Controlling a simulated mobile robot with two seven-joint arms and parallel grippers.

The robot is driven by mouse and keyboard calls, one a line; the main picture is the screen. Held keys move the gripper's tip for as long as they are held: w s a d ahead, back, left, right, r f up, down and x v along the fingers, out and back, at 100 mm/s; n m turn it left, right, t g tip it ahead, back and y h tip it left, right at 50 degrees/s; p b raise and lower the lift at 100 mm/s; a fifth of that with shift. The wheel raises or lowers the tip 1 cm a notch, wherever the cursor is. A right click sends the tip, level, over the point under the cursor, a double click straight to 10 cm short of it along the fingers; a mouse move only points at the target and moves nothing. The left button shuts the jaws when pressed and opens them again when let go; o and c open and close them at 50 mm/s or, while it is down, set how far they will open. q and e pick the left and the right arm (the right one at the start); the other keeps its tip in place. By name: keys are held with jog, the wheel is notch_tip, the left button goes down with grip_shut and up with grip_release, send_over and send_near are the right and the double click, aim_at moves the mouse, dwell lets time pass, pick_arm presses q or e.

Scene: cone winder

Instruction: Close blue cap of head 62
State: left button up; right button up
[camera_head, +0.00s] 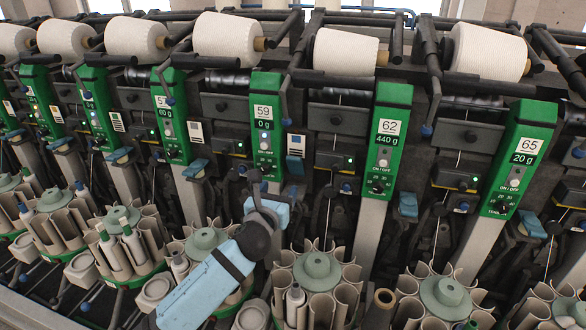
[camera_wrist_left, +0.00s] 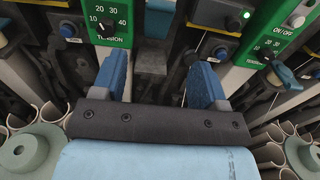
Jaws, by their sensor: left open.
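Head 62 (camera_head: 388,135) is the green panel marked 62 and 440 g, right of centre in the head view. A blue cap-like piece (camera_head: 408,204) sits just below and right of it; I cannot tell how far open it is. My left gripper (camera_head: 265,200) is below head 59, left of head 62 and apart from that blue piece. In the wrist view my left gripper (camera_wrist_left: 160,82) has its two blue fingers apart, with nothing between them. My right gripper is not in view.
Head 59 (camera_head: 267,125) is above my left gripper and head 65 (camera_head: 517,155) stands at the right. White yarn cones (camera_head: 345,52) lie along the top. Round magazines of grey tubes (camera_head: 317,272) stand below, close to my arm.

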aim_at(294, 162)
pick_arm(q)
jog(key=w, duration=0.4)
jog(key=w+d, duration=0.1)
jog(key=w, duration=0.3)
jog(key=w+d, duration=0.1)
jog(key=w, duration=0.4)
jog(key=shift+d+b, duration=0.25)
jog(key=shift+b, duration=0.1)
